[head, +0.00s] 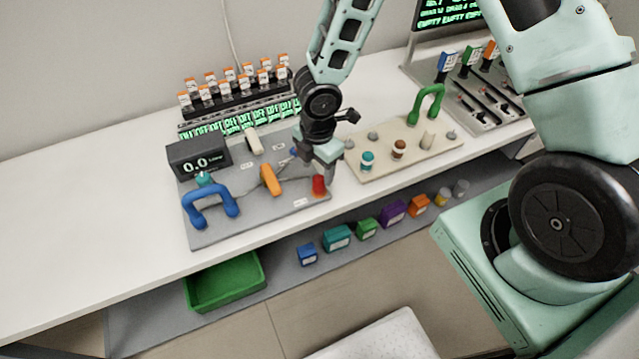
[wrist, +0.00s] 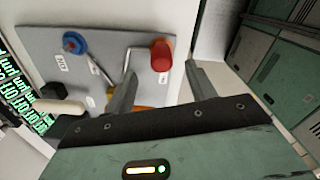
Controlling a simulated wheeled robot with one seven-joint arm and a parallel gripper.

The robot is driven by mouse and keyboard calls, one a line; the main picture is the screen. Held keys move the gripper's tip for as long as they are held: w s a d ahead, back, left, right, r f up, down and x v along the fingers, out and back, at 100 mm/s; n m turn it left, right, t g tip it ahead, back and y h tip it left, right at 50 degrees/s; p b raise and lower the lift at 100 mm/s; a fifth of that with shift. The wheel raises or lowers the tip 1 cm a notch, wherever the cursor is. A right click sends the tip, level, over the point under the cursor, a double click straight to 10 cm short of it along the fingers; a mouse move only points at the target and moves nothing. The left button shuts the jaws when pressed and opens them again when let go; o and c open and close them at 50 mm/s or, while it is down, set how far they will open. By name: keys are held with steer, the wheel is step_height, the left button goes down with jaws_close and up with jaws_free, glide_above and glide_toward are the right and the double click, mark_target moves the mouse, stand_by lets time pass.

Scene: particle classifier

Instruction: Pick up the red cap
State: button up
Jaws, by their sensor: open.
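The red cap (head: 319,185) sits near the front right corner of the grey panel (head: 215,235) on the white bench. In the wrist view the red cap (wrist: 161,55) shows just beyond my fingertips, on the panel near its edge. My gripper (head: 325,168) is open right by the cap in the head view. In the wrist view my gripper (wrist: 160,72) has its two fingers apart, with the cap between their lines, nearer the left finger. I see nothing between the fingers themselves. I cannot tell whether a finger touches the cap.
The panel also bears an orange lever (head: 270,180), a blue handle (head: 211,205) and a display reading 0.0 (head: 198,160). A beige board (head: 385,170) with a green handle (head: 427,103) lies to the right. Coloured boxes and a green bin (head: 225,283) are below the bench.

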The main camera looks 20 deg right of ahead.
mark_target(319, 178)
step_height(319, 178, down, 6)
steer(key=shift+r, duration=0.15)
stand_by(0.3)
steer(key=c, duration=1.1)
step_height(319, 178, up, 10)
steer(key=shift+s+r+p, duration=0.1)
steer(key=shift+p, duration=0.45)
